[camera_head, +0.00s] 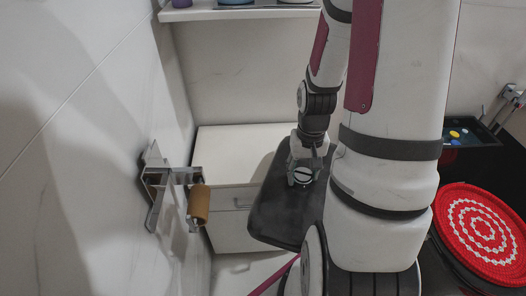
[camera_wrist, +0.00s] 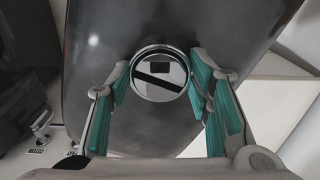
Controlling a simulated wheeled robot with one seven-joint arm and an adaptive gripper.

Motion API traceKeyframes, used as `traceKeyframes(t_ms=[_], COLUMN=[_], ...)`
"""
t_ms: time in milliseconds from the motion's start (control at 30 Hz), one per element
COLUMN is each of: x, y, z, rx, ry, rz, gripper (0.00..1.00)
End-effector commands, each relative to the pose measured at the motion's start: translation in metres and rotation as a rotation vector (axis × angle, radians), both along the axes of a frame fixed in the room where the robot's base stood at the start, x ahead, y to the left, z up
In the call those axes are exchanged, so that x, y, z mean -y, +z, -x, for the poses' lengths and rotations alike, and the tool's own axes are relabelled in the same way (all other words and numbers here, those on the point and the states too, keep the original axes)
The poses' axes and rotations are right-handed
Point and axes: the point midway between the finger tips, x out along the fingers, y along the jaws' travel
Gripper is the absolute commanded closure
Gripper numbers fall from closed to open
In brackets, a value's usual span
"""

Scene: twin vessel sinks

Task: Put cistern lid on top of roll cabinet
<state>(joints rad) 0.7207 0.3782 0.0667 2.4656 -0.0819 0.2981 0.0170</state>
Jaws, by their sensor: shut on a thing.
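The cistern lid (camera_head: 275,215) is a dark grey slab with a round chrome button. In the head view it is held tilted in front of the white roll cabinet (camera_head: 235,150), covering part of its right side. The cabinet has a bare flat top and drawers with handles. My gripper (camera_head: 303,176) is shut on the lid at its chrome button. In the wrist view the teal finger pads of my gripper (camera_wrist: 158,82) flank the button, and the lid (camera_wrist: 115,35) fills most of the picture. My arm hides the lid's right part in the head view.
A chrome holder with a brown roll (camera_head: 198,204) juts from the left wall near the cabinet. A white shelf (camera_head: 225,13) with small items is above the cabinet. A red-and-white round cover (camera_head: 482,232) and a black tray (camera_head: 465,138) lie at the right.

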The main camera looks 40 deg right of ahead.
Motion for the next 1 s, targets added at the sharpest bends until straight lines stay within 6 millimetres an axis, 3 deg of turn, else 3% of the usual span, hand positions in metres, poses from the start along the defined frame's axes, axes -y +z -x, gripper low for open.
traceKeyframes(t_ms=[400,600,867,1000], x=[0.018,0.025,0.027,0.027], y=[-0.009,-0.012,-0.015,-0.029], z=[-0.091,-0.124,-0.137,-0.137], rx=[0.005,0.004,0.002,-0.001], ry=[0.006,0.003,0.004,0.004], rz=[0.002,0.001,0.001,-0.001], gripper=[1.00,1.00,1.00,1.00])
